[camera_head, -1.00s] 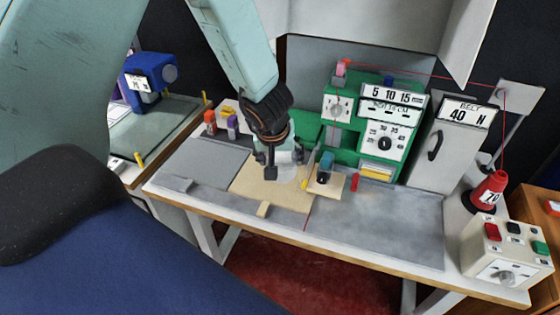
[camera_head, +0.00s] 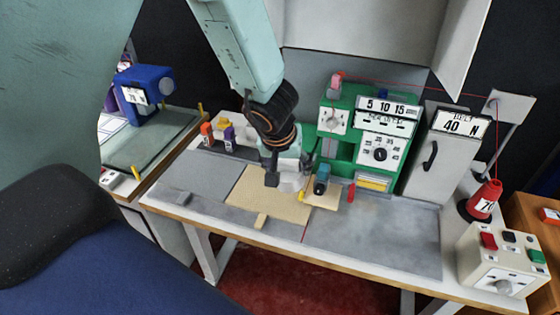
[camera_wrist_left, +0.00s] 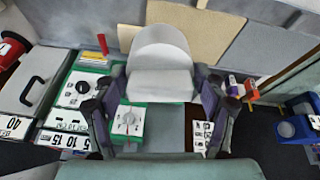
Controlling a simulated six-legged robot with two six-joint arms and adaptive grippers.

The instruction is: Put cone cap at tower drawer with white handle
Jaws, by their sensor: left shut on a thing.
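My left gripper (camera_head: 286,168) is over the tan board (camera_head: 245,193) on the bench. It is shut on a pale grey-white rounded piece, the cone cap (camera_wrist_left: 160,62), which sits between the fingers in the left wrist view. In the head view the cap (camera_head: 291,184) is small and partly hidden by the gripper. The green machine (camera_head: 345,125) stands behind. A grey tower (camera_head: 424,165) marked "40 N" is to its right, with a dark handle. I cannot make out a drawer with a white handle. My right gripper is not in view.
A teal-and-dark piece (camera_head: 322,180) and a red stick (camera_head: 351,192) are right of the gripper. A red cone (camera_head: 485,197) and control box (camera_head: 497,255) stand at the bench's right end. A red thread runs overhead. The grey front right bench surface is clear.

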